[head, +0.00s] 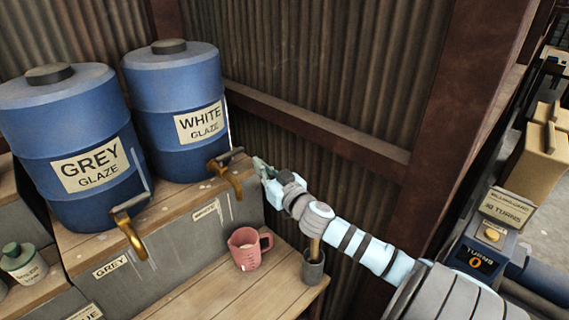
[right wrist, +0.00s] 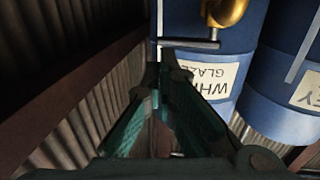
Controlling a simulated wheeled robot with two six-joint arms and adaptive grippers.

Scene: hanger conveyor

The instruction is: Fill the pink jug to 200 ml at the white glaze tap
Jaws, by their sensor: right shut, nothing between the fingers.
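The pink jug (head: 246,252) stands upright on the lower wooden shelf, below the brass white glaze tap (head: 222,172), handle to the right. Its pale inside shows, but I cannot read a level. The tap's dark lever (head: 228,157) points towards my right gripper (head: 262,168). My right gripper is shut and empty, just right of the lever's end. In the right wrist view its closed fingers (right wrist: 165,72) are close to the lever bar (right wrist: 192,45); I cannot tell whether they touch. The white glaze barrel (head: 180,120) stands behind. My left gripper is out of view.
The grey glaze barrel (head: 62,150) with its own tap (head: 130,225) stands to the left. A dark cup (head: 312,270) with a wooden-handled tool stands right of the jug. A corrugated wall (head: 340,80) is close behind my right arm. A turns counter (head: 473,262) reads 0.

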